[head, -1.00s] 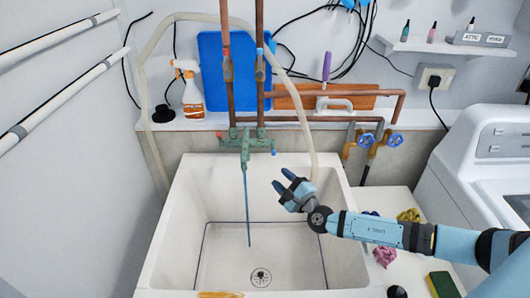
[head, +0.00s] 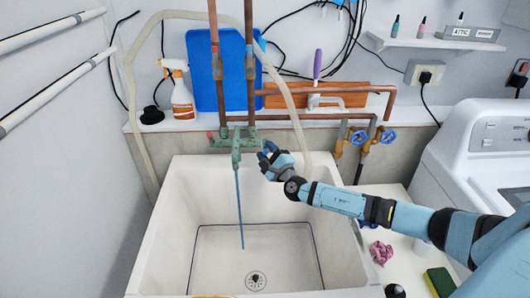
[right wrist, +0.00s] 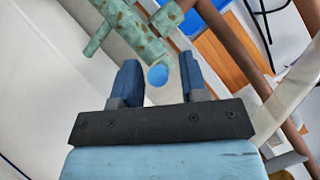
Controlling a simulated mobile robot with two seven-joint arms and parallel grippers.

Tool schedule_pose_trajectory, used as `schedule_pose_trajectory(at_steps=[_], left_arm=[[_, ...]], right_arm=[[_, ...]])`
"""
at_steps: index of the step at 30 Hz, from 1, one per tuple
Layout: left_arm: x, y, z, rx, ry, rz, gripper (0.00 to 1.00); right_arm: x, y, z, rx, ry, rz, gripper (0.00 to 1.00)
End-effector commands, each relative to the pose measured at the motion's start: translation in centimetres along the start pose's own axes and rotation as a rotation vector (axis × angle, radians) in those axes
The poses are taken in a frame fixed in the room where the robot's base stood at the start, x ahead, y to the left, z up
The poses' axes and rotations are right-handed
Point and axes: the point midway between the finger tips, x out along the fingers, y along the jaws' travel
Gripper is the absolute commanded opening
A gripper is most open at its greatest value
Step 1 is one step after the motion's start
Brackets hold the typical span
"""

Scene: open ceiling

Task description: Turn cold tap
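The green, corroded tap body (head: 234,141) sits on the wall above the white sink (head: 170,210). A thin blue line (head: 240,205) runs from it down into the basin; I cannot tell whether it is water. The cold tap's round blue knob (right wrist: 157,75) shows in the right wrist view between my right fingertips, with a gap on each side. My right gripper (head: 267,157) is open at the right end of the tap body, and it also shows in the right wrist view (right wrist: 160,82). A reddish knob (head: 211,135) is at the left end. My left gripper is out of view.
Copper pipes (head: 250,70) rise above the tap. A pale hose (head: 296,115) hangs just behind my right gripper. A spray bottle (head: 180,92) stands on the ledge. The basin is open below.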

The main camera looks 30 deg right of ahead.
Motion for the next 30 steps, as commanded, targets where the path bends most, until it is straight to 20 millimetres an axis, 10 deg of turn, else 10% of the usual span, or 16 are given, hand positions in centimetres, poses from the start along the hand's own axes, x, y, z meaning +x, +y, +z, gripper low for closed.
schedule_pose_trajectory(at_steps=[13, 18, 30], left_arm=[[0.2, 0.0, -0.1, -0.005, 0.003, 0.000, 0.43], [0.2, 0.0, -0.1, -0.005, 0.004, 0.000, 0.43], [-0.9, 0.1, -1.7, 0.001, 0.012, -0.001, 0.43]], right_arm=[[1.2, 0.0, 0.0, 0.000, 0.000, 0.000, 0.40], [1.1, 0.0, 0.0, 0.000, 0.000, 0.000, 0.01], [1.3, -0.6, 0.4, 0.021, 0.023, 0.028, 0.00]])
